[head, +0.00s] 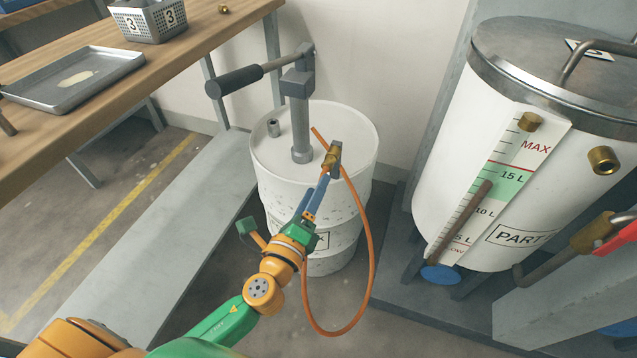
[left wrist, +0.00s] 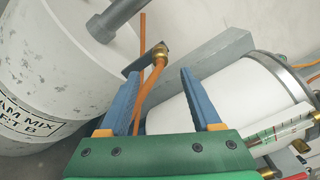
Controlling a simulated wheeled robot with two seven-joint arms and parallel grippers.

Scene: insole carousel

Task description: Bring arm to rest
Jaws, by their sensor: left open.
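My left arm, green and orange, reaches up from the bottom of the head view. Its left gripper (head: 317,197) has blue fingers and is open, in front of the white drum (head: 275,190). In the left wrist view the two fingers (left wrist: 162,82) stand wide apart. An orange hose (head: 371,260) with a brass fitting (head: 329,158) hangs at the drum's right side by a grey bracket (head: 337,152). In the left wrist view the hose (left wrist: 152,82) shows between the fingers, nearer the left one; I cannot tell whether it touches. My right gripper is not in view.
A grey hand pump (head: 300,110) stands on the drum. A white tank (head: 450,130) with a level scale stands at the right. A wooden bench (head: 180,55) at upper left holds a metal tray (head: 40,92) and a grey basket (head: 150,37). Floor shows at lower left.

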